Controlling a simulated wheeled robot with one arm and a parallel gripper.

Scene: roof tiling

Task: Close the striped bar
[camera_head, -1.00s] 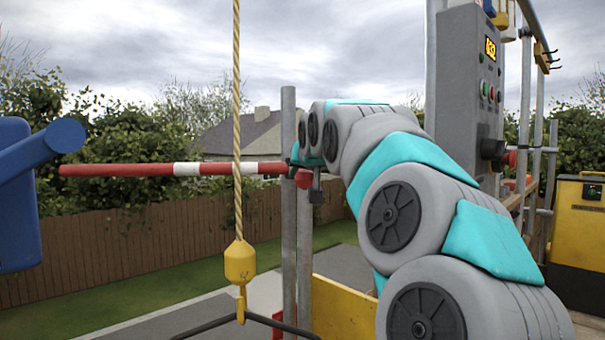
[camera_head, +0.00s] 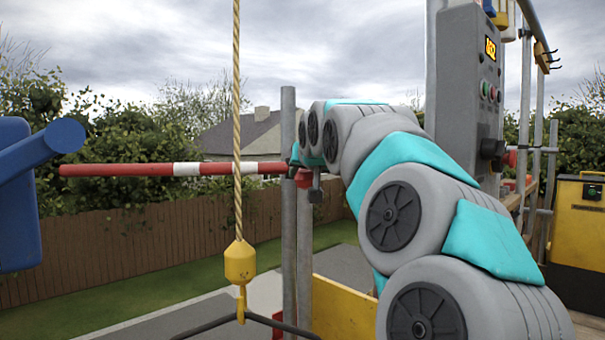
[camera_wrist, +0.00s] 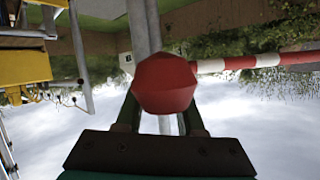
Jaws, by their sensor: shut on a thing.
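The red-and-white striped bar (camera_head: 130,170) lies level in the head view, running left from the grey upright post (camera_head: 289,215). It also shows in the wrist view (camera_wrist: 240,62), running off to the right. A red faceted knob (camera_wrist: 164,83) fills the space between the fingers of my gripper (camera_wrist: 160,112) in the wrist view, and my gripper is shut on it. In the head view my arm mostly hides the gripper and the knob by the post.
A rope with a yellow weight (camera_head: 240,262) hangs in front of the bar in the head view. A grey control box (camera_head: 468,90) stands right of my arm. A blue object (camera_head: 30,190) is at the left edge. A yellow board (camera_head: 342,308) is low by the post.

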